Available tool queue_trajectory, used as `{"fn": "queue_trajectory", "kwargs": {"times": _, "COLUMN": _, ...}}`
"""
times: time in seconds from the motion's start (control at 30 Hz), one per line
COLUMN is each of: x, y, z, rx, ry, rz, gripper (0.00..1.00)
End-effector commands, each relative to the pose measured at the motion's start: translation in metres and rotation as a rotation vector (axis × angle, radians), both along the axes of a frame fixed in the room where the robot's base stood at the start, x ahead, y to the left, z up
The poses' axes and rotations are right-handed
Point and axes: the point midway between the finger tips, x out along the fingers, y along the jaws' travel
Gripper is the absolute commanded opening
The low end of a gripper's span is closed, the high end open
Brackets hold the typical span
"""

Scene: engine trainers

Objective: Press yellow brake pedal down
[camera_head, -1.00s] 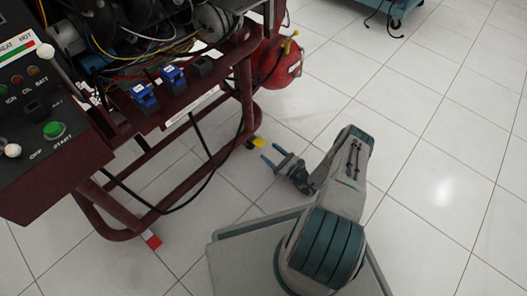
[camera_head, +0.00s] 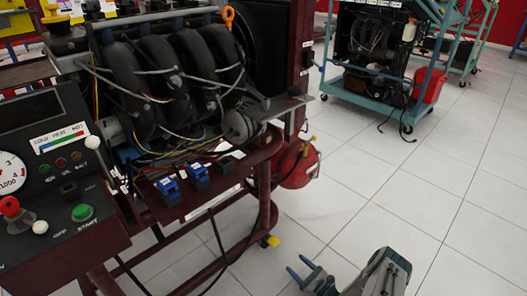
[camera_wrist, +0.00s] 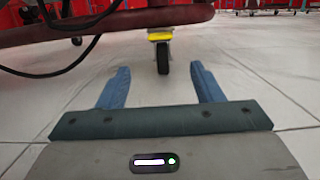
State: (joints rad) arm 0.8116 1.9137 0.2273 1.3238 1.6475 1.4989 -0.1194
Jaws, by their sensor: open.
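The yellow brake pedal (camera_head: 273,241) shows low at the end of the red frame in the head view. In the wrist view the pedal (camera_wrist: 160,36) is a small yellow tab above a black caster wheel (camera_wrist: 163,58), centred ahead of my fingers. My gripper (camera_head: 297,264) is open and empty, low over the floor, just in front of the pedal and apart from it. Its two blue fingers also show in the wrist view (camera_wrist: 160,68), spread to either side of the wheel.
The dark red engine stand frame (camera_head: 268,185) rises above the pedal. A black cable (camera_head: 222,243) hangs beside it. A red round tank (camera_head: 297,167) sits at the stand's right side. A blue cart (camera_head: 375,97) stands farther back. The tiled floor (camera_head: 400,190) to the right is clear.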

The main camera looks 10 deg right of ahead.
Motion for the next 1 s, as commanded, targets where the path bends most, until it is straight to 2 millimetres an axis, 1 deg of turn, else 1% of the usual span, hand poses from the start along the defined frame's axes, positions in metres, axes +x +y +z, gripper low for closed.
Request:
{"fn": "queue_trajectory", "kwargs": {"times": 0.07, "x": 0.001, "y": -0.001, "z": 0.005, "rx": -0.006, "ry": -0.003, "rz": 0.007, "gripper": 0.60}}
{"fn": "queue_trajectory", "kwargs": {"times": 0.17, "x": 0.007, "y": 0.001, "z": 0.027, "rx": -0.026, "ry": -0.013, "rz": 0.047, "gripper": 0.60}}
{"fn": "queue_trajectory", "kwargs": {"times": 0.27, "x": 0.016, "y": 0.005, "z": 0.069, "rx": -0.074, "ry": -0.031, "rz": 0.131, "gripper": 0.60}}
{"fn": "queue_trajectory", "kwargs": {"times": 0.3, "x": 0.020, "y": 0.008, "z": 0.090, "rx": -0.100, "ry": -0.041, "rz": 0.176, "gripper": 0.60}}
{"fn": "queue_trajectory", "kwargs": {"times": 0.43, "x": 0.029, "y": 0.020, "z": 0.158, "rx": -0.193, "ry": -0.068, "rz": 0.330, "gripper": 0.60}}
{"fn": "queue_trajectory", "kwargs": {"times": 0.47, "x": 0.030, "y": 0.024, "z": 0.173, "rx": -0.214, "ry": -0.074, "rz": 0.365, "gripper": 0.60}}
{"fn": "queue_trajectory", "kwargs": {"times": 0.5, "x": 0.031, "y": 0.028, "z": 0.193, "rx": -0.244, "ry": -0.082, "rz": 0.410, "gripper": 0.60}}
{"fn": "queue_trajectory", "kwargs": {"times": 0.57, "x": 0.032, "y": 0.035, "z": 0.223, "rx": -0.288, "ry": -0.095, "rz": 0.477, "gripper": 0.60}}
{"fn": "queue_trajectory", "kwargs": {"times": 0.6, "x": 0.032, "y": 0.039, "z": 0.243, "rx": -0.321, "ry": -0.103, "rz": 0.520, "gripper": 0.60}}
{"fn": "queue_trajectory", "kwargs": {"times": 0.67, "x": 0.030, "y": 0.045, "z": 0.272, "rx": -0.369, "ry": -0.115, "rz": 0.584, "gripper": 0.60}}
{"fn": "queue_trajectory", "kwargs": {"times": 0.7, "x": 0.029, "y": 0.049, "z": 0.292, "rx": -0.401, "ry": -0.123, "rz": 0.626, "gripper": 0.60}}
{"fn": "queue_trajectory", "kwargs": {"times": 0.77, "x": 0.026, "y": 0.055, "z": 0.321, "rx": -0.454, "ry": -0.135, "rz": 0.688, "gripper": 0.60}}
{"fn": "queue_trajectory", "kwargs": {"times": 0.8, "x": 0.024, "y": 0.059, "z": 0.340, "rx": -0.487, "ry": -0.144, "rz": 0.728, "gripper": 0.60}}
{"fn": "queue_trajectory", "kwargs": {"times": 0.87, "x": 0.020, "y": 0.065, "z": 0.368, "rx": -0.540, "ry": -0.156, "rz": 0.786, "gripper": 0.60}}
{"fn": "queue_trajectory", "kwargs": {"times": 0.9, "x": 0.016, "y": 0.069, "z": 0.387, "rx": -0.576, "ry": -0.166, "rz": 0.826, "gripper": 0.60}}
{"fn": "queue_trajectory", "kwargs": {"times": 0.97, "x": 0.011, "y": 0.074, "z": 0.414, "rx": -0.630, "ry": -0.178, "rz": 0.880, "gripper": 0.60}}
{"fn": "queue_trajectory", "kwargs": {"times": 1.0, "x": 0.007, "y": 0.078, "z": 0.433, "rx": -0.667, "ry": -0.187, "rz": 0.916, "gripper": 0.60}}
